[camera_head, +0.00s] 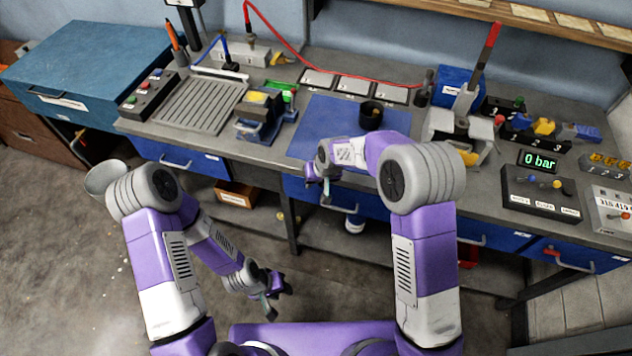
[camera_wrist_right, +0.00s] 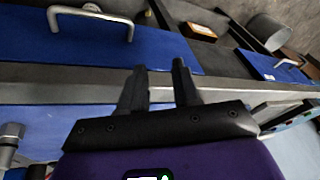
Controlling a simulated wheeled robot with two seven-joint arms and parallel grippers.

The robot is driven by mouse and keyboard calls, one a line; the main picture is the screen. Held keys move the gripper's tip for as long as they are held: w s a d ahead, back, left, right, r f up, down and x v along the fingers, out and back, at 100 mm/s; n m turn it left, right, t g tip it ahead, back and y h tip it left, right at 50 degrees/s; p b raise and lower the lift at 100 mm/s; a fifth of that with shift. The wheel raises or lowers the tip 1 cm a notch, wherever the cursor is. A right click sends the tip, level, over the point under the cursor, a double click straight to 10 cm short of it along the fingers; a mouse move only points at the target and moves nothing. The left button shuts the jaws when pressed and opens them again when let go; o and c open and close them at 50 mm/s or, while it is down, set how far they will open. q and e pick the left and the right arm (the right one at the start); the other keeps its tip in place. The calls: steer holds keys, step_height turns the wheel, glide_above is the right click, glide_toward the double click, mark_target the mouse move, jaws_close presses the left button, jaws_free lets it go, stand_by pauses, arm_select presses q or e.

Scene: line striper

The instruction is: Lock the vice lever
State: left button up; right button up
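A small blue vice (camera_head: 257,122) with a yellow piece at its top stands on the bench, left of the blue mat. Its lever is too small to make out clearly. A grey-white device (camera_head: 462,122) with a red-tipped lever (camera_head: 485,55) pointing up stands at the right. My right gripper (camera_head: 318,182) is at the bench's front edge, right of and nearer than the blue vice, apart from it. Its two fingers stand apart and empty in the right wrist view (camera_wrist_right: 158,75). My left gripper (camera_head: 274,293) hangs low in front of the bench, empty, its fingers apart.
A dark round cup (camera_head: 371,115) stands on the blue mat (camera_head: 322,118). A ribbed tray (camera_head: 201,103) and a button box (camera_head: 150,93) lie left of the vice. A 0 bar display (camera_head: 538,161) and switch boxes fill the right. Blue drawers with handles front the bench.

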steer(key=s+d+f+m+g, duration=0.15)
steer(key=s+d+f, duration=0.45)
steer(key=s+f, duration=0.6)
steer(key=s+d+f+m+y, duration=0.1)
steer(key=s+f, duration=0.1)
steer(key=s, duration=0.5)
steer(key=s+d+f+m+b, duration=0.1)
steer(key=s+f+m, duration=0.1)
steer(key=s, duration=0.6)
steer(key=shift+s+d+f+g+y, duration=0.2)
steer(key=shift+f+g+y, duration=0.2)
steer(key=shift+f, duration=0.3)
